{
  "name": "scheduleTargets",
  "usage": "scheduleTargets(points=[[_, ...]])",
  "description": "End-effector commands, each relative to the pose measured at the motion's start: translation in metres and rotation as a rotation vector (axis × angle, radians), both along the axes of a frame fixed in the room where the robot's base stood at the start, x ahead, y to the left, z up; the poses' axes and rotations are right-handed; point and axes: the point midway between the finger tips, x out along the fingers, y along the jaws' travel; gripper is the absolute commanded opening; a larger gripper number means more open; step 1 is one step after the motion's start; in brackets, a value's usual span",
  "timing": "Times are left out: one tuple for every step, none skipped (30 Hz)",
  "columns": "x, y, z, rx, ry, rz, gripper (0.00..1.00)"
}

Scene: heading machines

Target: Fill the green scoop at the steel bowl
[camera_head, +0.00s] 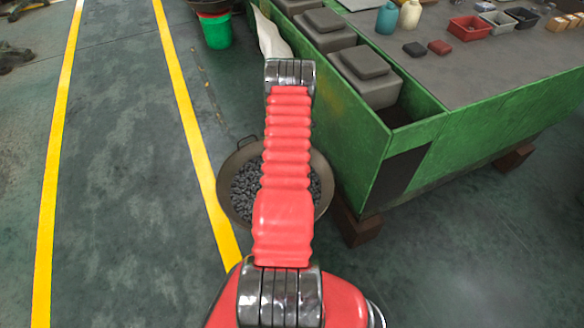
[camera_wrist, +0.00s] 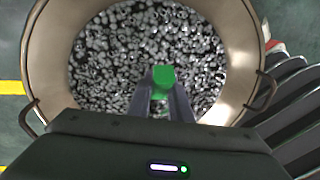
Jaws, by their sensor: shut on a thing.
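The steel bowl (camera_head: 324,198) stands on the floor, partly hidden behind my red arm in the head view. It holds many small grey metal pieces. In the wrist view the bowl (camera_wrist: 48,60) fills most of the picture, with a loop handle at each side. The green scoop (camera_wrist: 162,76) shows as a small green part between the fingertips of my gripper (camera_wrist: 161,98). My gripper is shut on it and points down over the pieces in the bowl. The scoop's lower part is hidden, so I cannot tell whether it touches the pieces or holds any.
A green workbench (camera_head: 350,135) stands right of the bowl, with grey blocks (camera_head: 364,75), bottles (camera_head: 387,18) and small trays (camera_head: 469,28) on it. A green bucket (camera_head: 216,31) stands at the back. Yellow floor lines (camera_head: 190,115) run left of the bowl.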

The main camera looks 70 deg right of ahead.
Motion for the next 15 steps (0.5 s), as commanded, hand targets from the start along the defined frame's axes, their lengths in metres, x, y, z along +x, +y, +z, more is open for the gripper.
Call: scheduleTargets(points=[[0.000, -0.002, 0.005, 0.002, -0.004, -0.001, 0.00], [-0.001, -0.002, 0.008, 0.005, -0.007, 0.000, 0.00], [-0.001, -0.003, 0.011, 0.008, -0.009, -0.001, 0.00], [-0.001, -0.003, 0.014, 0.011, -0.011, -0.001, 0.00], [-0.001, -0.003, 0.016, 0.014, -0.014, -0.001, 0.00], [-0.002, -0.003, 0.019, 0.018, -0.017, -0.001, 0.00], [-0.002, -0.003, 0.022, 0.021, -0.020, 0.000, 0.00], [-0.002, -0.004, 0.024, 0.024, -0.023, -0.001, 0.00], [-0.003, -0.004, 0.028, 0.028, -0.025, 0.000, 0.00], [-0.003, -0.005, 0.030, 0.031, -0.028, -0.001, 0.00], [-0.003, -0.005, 0.033, 0.033, -0.030, -0.001, 0.00], [-0.004, -0.005, 0.036, 0.037, -0.033, -0.001, 0.00], [-0.004, -0.006, 0.038, 0.040, -0.036, -0.001, 0.00], [-0.004, -0.006, 0.041, 0.044, -0.038, -0.001, 0.00], [-0.005, -0.006, 0.044, 0.047, -0.042, -0.002, 0.00]])
